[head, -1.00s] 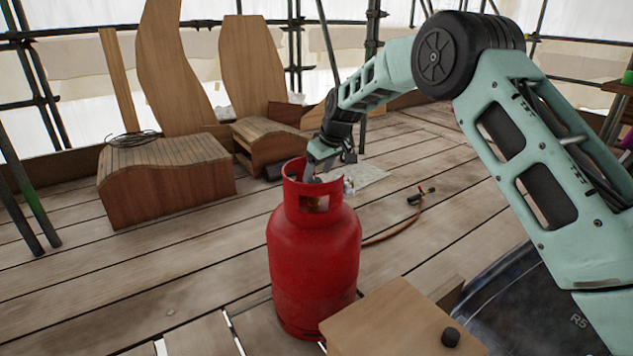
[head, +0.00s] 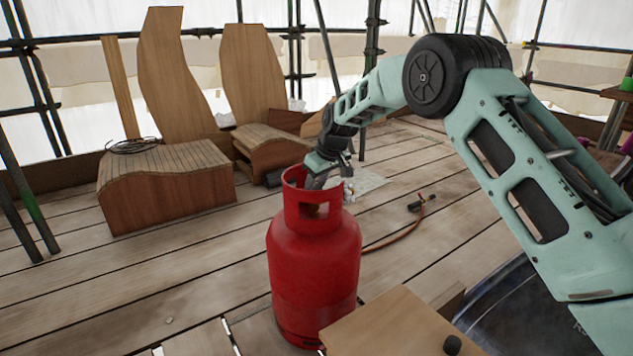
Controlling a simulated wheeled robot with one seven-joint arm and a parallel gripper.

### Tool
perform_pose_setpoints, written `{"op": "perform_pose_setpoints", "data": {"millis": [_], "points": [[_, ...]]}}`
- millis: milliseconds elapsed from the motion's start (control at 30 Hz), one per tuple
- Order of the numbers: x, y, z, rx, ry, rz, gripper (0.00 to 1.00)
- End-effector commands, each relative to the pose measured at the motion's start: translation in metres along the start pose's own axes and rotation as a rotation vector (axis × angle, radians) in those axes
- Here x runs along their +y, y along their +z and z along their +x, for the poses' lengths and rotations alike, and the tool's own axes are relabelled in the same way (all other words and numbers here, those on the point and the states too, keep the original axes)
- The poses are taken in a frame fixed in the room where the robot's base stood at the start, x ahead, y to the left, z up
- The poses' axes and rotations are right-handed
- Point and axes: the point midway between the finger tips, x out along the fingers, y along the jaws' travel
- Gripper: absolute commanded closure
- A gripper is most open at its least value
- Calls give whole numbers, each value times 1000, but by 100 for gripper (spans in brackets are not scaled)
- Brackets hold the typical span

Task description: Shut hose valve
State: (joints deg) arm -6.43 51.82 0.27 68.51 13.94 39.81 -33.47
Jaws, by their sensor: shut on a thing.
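A red gas cylinder (head: 313,265) stands upright on the planks at the middle of the head view. Its collar has a cut-out, through which a little brass-coloured valve (head: 312,211) shows. My gripper (head: 318,183) reaches down into the open top of the collar from behind and is shut on the valve there. The collar wall hides the fingertips and most of the valve. An orange hose (head: 388,240) runs from behind the cylinder to a black-handled torch (head: 421,203) on the floor at the right.
A wooden box (head: 400,325) stands close in front of the cylinder at the right. Curved wooden seats (head: 165,185) stand at the back left. A pale sheet (head: 368,181) lies behind the cylinder. The planks left of the cylinder are clear.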

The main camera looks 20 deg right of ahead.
Motion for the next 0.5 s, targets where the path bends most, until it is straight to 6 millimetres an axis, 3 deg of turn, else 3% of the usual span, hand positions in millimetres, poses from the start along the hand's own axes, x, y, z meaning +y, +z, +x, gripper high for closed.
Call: {"op": "perform_pose_setpoints", "data": {"millis": [500], "points": [[-6, -4, -7, -3, 133, 313, 81]]}}
